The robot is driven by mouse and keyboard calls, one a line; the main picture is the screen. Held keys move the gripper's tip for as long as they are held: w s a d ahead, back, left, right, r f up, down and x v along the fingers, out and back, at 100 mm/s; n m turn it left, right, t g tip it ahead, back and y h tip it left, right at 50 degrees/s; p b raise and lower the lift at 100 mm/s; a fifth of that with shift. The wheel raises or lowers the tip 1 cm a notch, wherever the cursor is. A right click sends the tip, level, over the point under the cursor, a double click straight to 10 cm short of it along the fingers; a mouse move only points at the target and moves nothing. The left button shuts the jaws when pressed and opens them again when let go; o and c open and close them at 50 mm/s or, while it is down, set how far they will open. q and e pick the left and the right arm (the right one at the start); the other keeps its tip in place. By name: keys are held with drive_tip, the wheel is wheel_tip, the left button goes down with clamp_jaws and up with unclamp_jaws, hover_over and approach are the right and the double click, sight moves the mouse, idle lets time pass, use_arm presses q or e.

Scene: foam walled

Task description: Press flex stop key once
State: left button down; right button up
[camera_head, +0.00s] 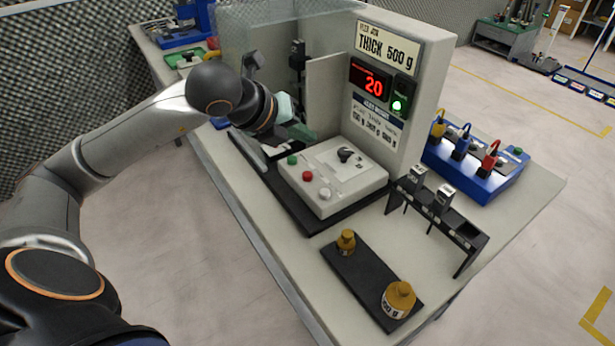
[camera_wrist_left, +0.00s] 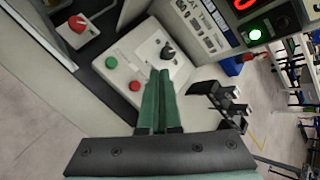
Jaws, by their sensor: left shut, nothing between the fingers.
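A white control box (camera_head: 335,203) stands on the bench. It carries a green button (camera_head: 292,160), a red button (camera_head: 307,176), a white button (camera_head: 325,194) and a black knob (camera_head: 345,155). I cannot read a label naming the stop key. In the left wrist view the green button (camera_wrist_left: 112,63), red button (camera_wrist_left: 135,86) and knob (camera_wrist_left: 168,52) show; the white button does not. My left gripper (camera_head: 307,137) has green fingers. They are shut and empty, above the box's back-left side and apart from its buttons. The fingers (camera_wrist_left: 160,72) also show in the left wrist view.
A tall panel (camera_head: 389,52) behind the box shows "THICK 500 g", a red "20" (camera_head: 373,87) and a lit green lamp (camera_head: 397,105). Brass weights (camera_head: 398,299) stand on a black mat in front. A black rack (camera_head: 438,220) and blue unit (camera_head: 475,170) stand right.

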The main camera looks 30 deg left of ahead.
use_arm(q)
drive_tip(key=b, duration=0.2)
hover_over(307, 176)
drive_tip(key=f, duration=0.4)
drive_tip(key=shift+s+a+f, duration=0.1)
drive_tip(key=shift+s+f, duration=0.25)
drive_tip(key=shift+f+b, duration=0.6)
drive_tip(key=shift+b, duration=0.3)
drive_tip(key=shift+f, duration=0.15)
drive_tip(key=shift+f+b, duration=0.1)
drive_tip(key=shift+b, duration=0.2)
use_arm(e)
drive_tip(key=shift+n+y, duration=0.3)
drive_tip(key=shift+y, duration=0.1)
drive_tip(key=w+a+f, duration=0.1)
drive_tip(key=a+f, duration=0.1)
drive_tip(key=shift+w+a+f, duration=0.15)
drive_tip(key=shift+w+a, duration=0.25)
drive_tip(key=shift+w, duration=0.1)
drive_tip(key=shift+s+d, duration=0.1)
drive_tip(key=shift+s, duration=0.1)
drive_tip(key=shift+f, duration=0.15)
use_arm(q)
drive_tip(key=shift+f+b, duration=0.4)
drive_tip(key=shift+b, duration=0.25)
use_arm(e)
drive_tip(key=shift+f, duration=0.6)
